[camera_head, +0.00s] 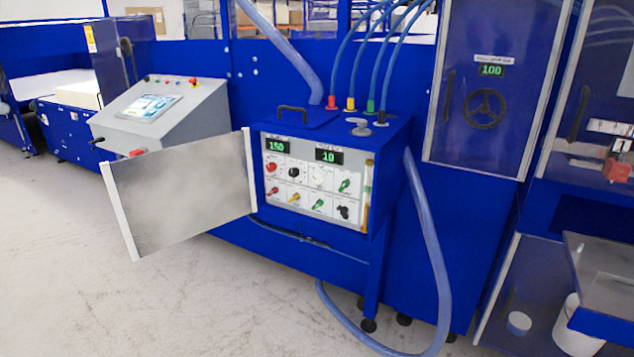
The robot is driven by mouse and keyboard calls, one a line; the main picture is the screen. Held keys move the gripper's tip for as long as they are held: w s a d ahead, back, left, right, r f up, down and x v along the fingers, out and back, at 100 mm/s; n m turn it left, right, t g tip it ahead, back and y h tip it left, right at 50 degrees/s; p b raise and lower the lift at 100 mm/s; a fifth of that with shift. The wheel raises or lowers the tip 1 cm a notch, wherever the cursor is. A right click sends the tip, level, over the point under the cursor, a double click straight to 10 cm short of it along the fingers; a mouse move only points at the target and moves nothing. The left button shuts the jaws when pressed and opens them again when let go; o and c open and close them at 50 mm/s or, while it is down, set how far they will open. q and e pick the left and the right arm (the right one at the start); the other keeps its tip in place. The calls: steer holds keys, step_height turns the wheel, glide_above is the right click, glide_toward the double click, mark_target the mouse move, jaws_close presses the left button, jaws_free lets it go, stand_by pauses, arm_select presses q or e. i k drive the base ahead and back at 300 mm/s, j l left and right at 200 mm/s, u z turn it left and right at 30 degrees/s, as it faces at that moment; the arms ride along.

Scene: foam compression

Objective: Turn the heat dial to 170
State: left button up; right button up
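The blue control box (391,148) stands in the middle of the view with its front panel showing. Its left display (277,147) reads 150 in green. Its right display (329,156) reads about 10. Below the displays are a red knob (271,167), a black knob (293,172), a white dial (318,175) and a green knob (345,185). A lower row holds several more coloured knobs. The labels are too small to read, so I cannot tell which one is the heat dial. Neither gripper is in view.
The box's metal door (190,192) is swung open to the left. A hose (430,230) loops down on the right. A grey console (165,125) stands at the left. A cabinet with a handwheel (485,108) shows 100. The floor (80,270) in front is clear.

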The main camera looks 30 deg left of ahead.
mark_target(271, 166)
steer(key=i+j, duration=0.1)
steer(key=j, duration=0.3)
steer(key=i+j, duration=0.1)
steer(key=j, duration=0.35)
steer(key=i+j+z, duration=0.1)
steer(key=j, duration=0.3)
